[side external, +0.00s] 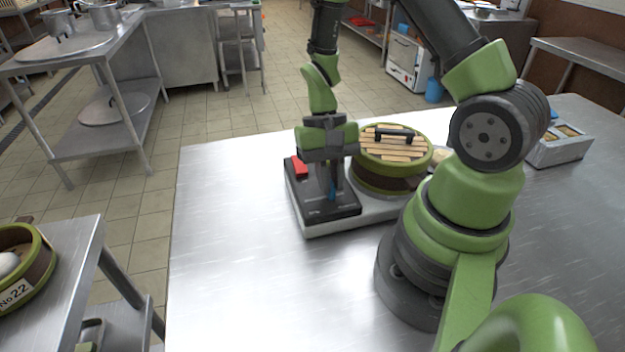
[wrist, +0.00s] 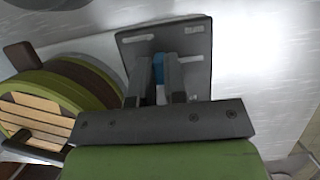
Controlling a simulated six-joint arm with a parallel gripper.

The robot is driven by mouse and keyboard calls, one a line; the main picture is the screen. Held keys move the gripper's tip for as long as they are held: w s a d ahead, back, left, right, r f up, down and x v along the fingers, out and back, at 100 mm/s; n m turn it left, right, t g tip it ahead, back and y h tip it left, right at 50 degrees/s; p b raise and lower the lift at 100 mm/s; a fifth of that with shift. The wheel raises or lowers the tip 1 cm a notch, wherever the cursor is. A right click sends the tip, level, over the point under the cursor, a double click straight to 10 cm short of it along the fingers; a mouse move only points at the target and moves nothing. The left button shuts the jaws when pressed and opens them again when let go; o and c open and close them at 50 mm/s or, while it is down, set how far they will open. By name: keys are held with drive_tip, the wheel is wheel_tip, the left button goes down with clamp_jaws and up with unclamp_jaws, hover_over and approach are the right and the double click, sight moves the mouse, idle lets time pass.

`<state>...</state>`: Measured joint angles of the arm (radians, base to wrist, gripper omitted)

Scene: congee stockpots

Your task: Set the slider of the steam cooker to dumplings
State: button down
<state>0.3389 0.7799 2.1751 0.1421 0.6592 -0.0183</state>
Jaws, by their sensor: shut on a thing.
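The steam cooker (side external: 307,229) stands on the metal table, with a dark control panel (side external: 318,211) at its left end. A round green-and-brown steamer with a slatted wooden lid (side external: 383,147) and a black handle sits on its right part; the steamer also shows in the wrist view (wrist: 45,100). My gripper (side external: 331,190) points down over the panel. In the wrist view its fingers (wrist: 160,75) are shut on the blue slider (wrist: 159,64). The panel's labels are too small to read, and the slider's setting cannot be told.
A red block (side external: 300,167) sits on the far left part of the panel. A grey box with compartments (side external: 560,146) stands at the table's right. The left and front of the table (side external: 240,270) are bare. Another steamer marked No 22 (side external: 25,268) rests on a separate table at left.

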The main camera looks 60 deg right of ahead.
drive_tip(key=shift+s+d, duration=0.7)
drive_tip(key=c, duration=1.2)
unclamp_jaws()
drive_tip(key=shift+o, duration=0.2)
drive_tip(key=v, duration=1)
